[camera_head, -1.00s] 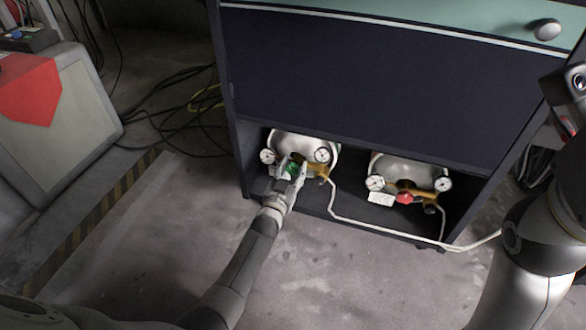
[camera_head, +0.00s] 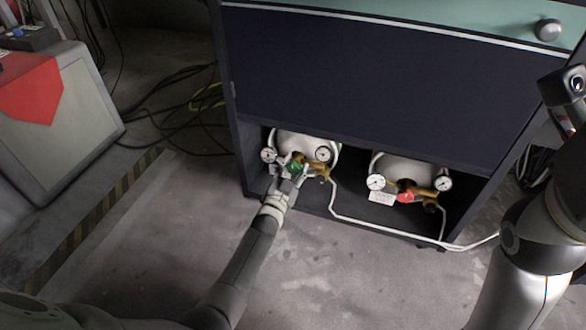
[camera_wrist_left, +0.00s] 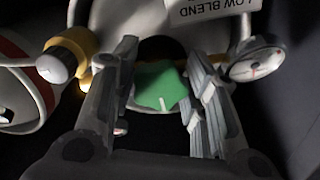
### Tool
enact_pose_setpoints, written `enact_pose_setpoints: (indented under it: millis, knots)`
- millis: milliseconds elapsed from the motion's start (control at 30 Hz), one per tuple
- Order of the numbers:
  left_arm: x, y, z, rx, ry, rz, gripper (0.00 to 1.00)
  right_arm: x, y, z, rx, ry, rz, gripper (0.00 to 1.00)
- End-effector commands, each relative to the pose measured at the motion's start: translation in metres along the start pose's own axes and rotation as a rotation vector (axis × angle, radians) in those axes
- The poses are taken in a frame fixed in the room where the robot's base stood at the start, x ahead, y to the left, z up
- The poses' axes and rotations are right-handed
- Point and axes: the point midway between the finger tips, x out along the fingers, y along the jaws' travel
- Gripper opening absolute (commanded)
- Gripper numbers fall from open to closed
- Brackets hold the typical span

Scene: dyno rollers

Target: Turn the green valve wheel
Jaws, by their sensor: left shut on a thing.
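The green valve wheel (camera_head: 293,168) is on the brass fitting of the left gas cylinder, low inside the dark cabinet. In the left wrist view the green wheel (camera_wrist_left: 160,86) shows between the two fingers, with a small white mark on it. My left gripper (camera_head: 288,169) has its fingers on either side of the wheel and is shut on it; it also shows in the left wrist view (camera_wrist_left: 158,88). The finger contact itself is partly hidden. My right arm stands at the right of the head view, but its gripper is not recognizable there.
A second cylinder (camera_head: 400,166) with a red valve wheel (camera_head: 405,197) stands to the right in the cabinet (camera_head: 355,80). Dial gauges flank both valves. A white hose (camera_head: 375,232) runs along the cabinet's front. The floor before the cabinet is clear.

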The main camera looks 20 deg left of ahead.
Motion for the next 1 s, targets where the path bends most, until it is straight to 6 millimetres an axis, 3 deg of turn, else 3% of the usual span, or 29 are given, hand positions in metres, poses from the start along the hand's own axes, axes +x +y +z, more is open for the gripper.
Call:
enact_pose_setpoints:
  millis: [100,133,267,667,1000]
  knots:
    - [-0.001,-0.001,0.002,0.004,-0.002,0.000,0.17,0.000,0.000,0.000,0.000,-0.001,0.000,0.51]
    - [-0.001,-0.001,0.002,0.004,-0.002,0.000,0.45,0.000,0.000,0.000,0.000,-0.001,0.000,0.51]
    - [0.000,-0.001,0.001,0.003,-0.002,0.000,0.62,0.000,0.000,0.000,0.000,-0.001,0.000,0.51]
    - [-0.003,0.000,0.001,0.000,-0.001,0.000,0.63,-0.002,0.000,0.001,-0.001,-0.006,-0.002,0.51]
    - [-0.041,0.000,0.002,0.002,-0.003,0.000,0.63,-0.001,0.000,0.000,-0.001,-0.002,-0.002,0.51]
